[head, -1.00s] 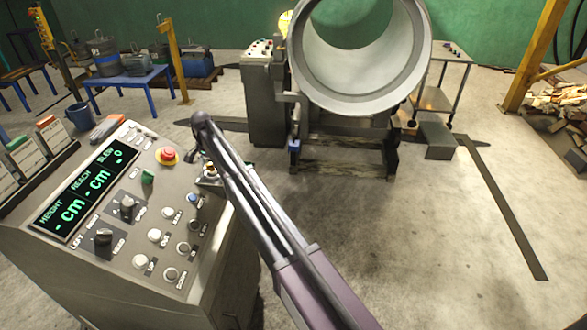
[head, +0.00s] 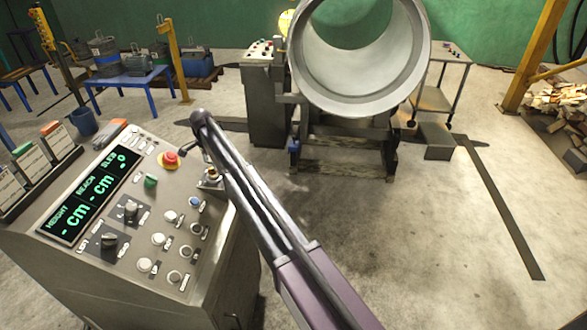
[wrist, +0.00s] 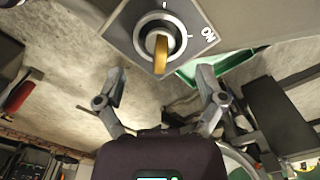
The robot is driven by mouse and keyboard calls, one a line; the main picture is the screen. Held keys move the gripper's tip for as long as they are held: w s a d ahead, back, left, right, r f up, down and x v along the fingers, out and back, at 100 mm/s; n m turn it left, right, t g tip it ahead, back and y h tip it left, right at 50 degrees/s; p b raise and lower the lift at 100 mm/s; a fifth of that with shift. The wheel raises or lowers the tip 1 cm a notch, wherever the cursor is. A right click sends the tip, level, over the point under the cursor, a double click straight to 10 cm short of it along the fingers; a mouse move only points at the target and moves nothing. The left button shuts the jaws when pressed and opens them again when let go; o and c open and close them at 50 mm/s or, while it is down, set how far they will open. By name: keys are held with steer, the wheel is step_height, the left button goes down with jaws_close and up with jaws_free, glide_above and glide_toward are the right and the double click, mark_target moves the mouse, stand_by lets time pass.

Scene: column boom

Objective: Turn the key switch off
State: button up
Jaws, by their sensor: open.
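The key switch (wrist: 178,40) is a round metal lock with a brass key (wrist: 160,52) in it, on a grey plate marked ON at the right in the wrist view. The key's flat grip runs roughly up and down the picture, not toward the ON mark. In the head view the key switch (head: 211,177) shows at the console's right edge, partly hidden by my arm. My gripper (wrist: 160,74) is open and empty. In the wrist view its two fingers lie below the key, one to each side, apart from it.
The console (head: 215,260) carries a red stop button (head: 171,159), a green button (head: 150,181), knobs and a lit display (head: 90,197). Card boxes (head: 35,165) line its left side. A large pipe (head: 360,75) stands beyond. Open floor (head: 420,230) lies to the right.

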mark_target(212, 168)
steer(key=shift+r+p, duration=5.1)
steer(key=shift+r, duration=0.3)
steer(key=s+d+f+n+b, duration=0.1)
steer(key=s+d, duration=0.2)
steer(key=d, duration=0.7)
steer(key=s+d+f+n+b, duration=0.2)
steer(key=s+d, duration=0.2)
steer(key=d, duration=0.6)
steer(key=s+d+f+n+b, duration=0.1)
steer(key=s+d+f+b, duration=0.1)
steer(key=d, duration=0.9)
steer(key=shift+s+f, duration=0.2)
steer(key=shift+s, duration=0.5)
steer(key=s+d+f+n+b, duration=0.2)
steer(key=s+d, duration=0.8)
steer(key=s+d+f+n+b, duration=0.3)
steer(key=s+d, duration=0.7)
steer(key=d, duration=0.1)
steer(key=shift+s+d+f+b, duration=0.15)
steer(key=shift+s+b, duration=0.05)
steer(key=shift+b, duration=0.15)
